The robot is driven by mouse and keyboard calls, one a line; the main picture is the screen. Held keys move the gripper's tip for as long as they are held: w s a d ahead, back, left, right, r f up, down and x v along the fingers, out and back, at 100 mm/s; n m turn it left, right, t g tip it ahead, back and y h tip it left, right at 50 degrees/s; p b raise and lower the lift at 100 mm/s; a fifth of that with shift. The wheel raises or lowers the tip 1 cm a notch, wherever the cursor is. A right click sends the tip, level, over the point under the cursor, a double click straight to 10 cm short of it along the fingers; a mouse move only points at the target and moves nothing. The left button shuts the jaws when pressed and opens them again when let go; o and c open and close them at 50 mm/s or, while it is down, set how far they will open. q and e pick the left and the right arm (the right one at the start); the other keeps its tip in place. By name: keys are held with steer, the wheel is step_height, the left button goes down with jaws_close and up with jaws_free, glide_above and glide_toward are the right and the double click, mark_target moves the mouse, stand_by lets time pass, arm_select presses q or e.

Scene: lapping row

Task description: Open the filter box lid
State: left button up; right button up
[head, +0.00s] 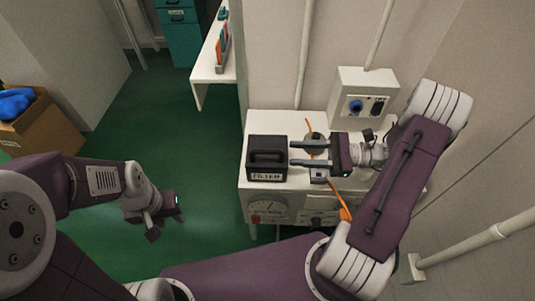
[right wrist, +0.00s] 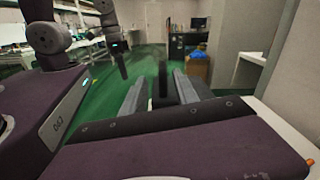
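The black filter box (head: 267,174) stands on the left part of the white machine top, with a pale label on its front. Its lid (head: 267,143) looks closed and has a dark raised handle. My right gripper (head: 291,153) comes in from the right. Its two fingers are spread, with tips at the box's right side; I cannot tell if they touch it. In the right wrist view the fingers (right wrist: 158,100) stand apart, with a dark shape beyond and between them. My left gripper (head: 165,215) hangs over the green floor, well left of the box; its fingers are unclear.
The white machine (head: 246,190) has gauges on its front and an orange cable on top. A wall box (head: 362,98) with a blue knob stands behind it. A white shelf (head: 208,65) is at the back, and a cardboard box (head: 45,125) is at far left. The green floor between is clear.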

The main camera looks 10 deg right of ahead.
mark_target(277, 152)
steer(key=x, duration=0.4)
steer(key=b+x, duration=0.1)
steer(key=x, duration=0.3)
steer(key=shift+w+d+f, duration=0.1)
steer(key=shift+w+f, duration=0.05)
steer(key=shift+f, duration=0.1)
steer(key=shift+w+a+r, duration=0.1)
steer(key=shift+w+a, duration=0.05)
steer(key=shift+a, duration=0.35)
jaws_close()
stand_by(0.6)
